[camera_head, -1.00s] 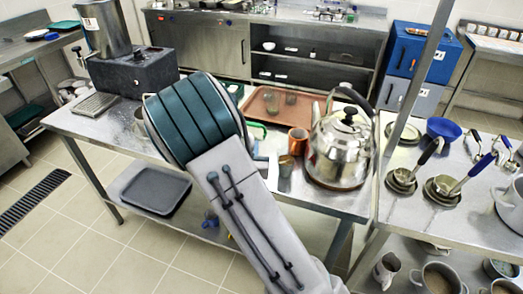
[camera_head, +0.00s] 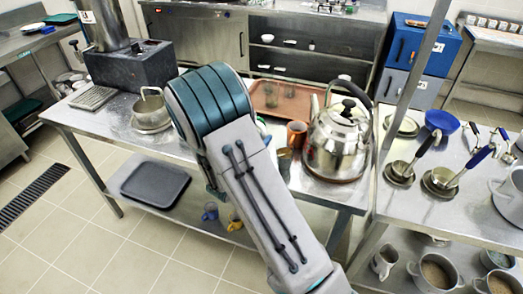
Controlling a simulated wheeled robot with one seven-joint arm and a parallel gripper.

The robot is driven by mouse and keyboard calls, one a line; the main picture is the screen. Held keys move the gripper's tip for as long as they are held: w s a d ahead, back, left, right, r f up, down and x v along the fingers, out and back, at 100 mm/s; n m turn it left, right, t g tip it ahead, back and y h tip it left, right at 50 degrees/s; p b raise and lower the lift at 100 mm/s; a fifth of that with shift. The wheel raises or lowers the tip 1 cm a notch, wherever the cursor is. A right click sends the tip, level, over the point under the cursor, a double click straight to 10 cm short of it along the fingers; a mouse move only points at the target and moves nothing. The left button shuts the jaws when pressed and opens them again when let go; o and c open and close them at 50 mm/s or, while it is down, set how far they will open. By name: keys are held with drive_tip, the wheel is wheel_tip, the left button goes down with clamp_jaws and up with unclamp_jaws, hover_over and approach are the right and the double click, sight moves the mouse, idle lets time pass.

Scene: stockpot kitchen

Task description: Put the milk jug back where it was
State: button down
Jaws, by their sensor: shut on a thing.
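No milk jug can be made out for certain on the main steel table (camera_head: 85,122). A small grey jug with a handle (camera_head: 383,262) stands on the lower shelf at the right; I cannot tell whether it is the task's jug. My arm reaches over the table's front edge in the middle of the view. My gripper is hidden behind my own arm, so its fingers and anything in them do not show.
A large steel kettle (camera_head: 338,146) and an orange mug (camera_head: 297,134) stand right of my arm. A brown tray (camera_head: 268,106) lies behind. A steel pot (camera_head: 152,112) stands left. The right-hand counter holds small pans (camera_head: 440,182) and a blue bowl (camera_head: 442,122).

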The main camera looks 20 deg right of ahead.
drive_tip(key=shift+f, duration=2.15)
drive_tip(key=shift+f, duration=0.15)
drive_tip(key=c, duration=1.4)
unclamp_jaws()
drive_tip(key=shift+c, duration=0.2)
